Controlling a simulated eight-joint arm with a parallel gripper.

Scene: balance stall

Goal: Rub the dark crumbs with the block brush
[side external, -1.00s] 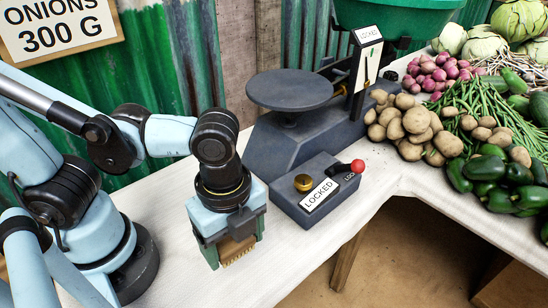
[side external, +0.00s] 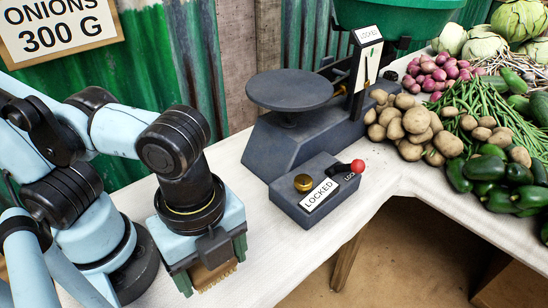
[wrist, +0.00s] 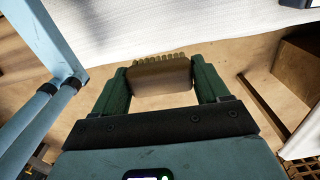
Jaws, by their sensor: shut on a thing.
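My gripper (side external: 211,266) is shut on the block brush (side external: 214,277), a small tan-brown block with short pale bristles. The brush hangs bristles down at the near edge of the white-covered table. In the wrist view, the two green fingers of my gripper (wrist: 161,84) hold the brush (wrist: 160,77) by its sides, with the bristles pointing at the tablecloth. I cannot tell whether the bristles touch anything. I see no dark crumbs in either view.
A dark scale (side external: 290,91) with a round pan stands to the right. In front of it is a control box (side external: 318,194) labelled LOCKED, with a brass button and red-knobbed lever. Potatoes (side external: 415,122) and other vegetables fill the far right. White tablecloth (side external: 285,255) between brush and box is clear.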

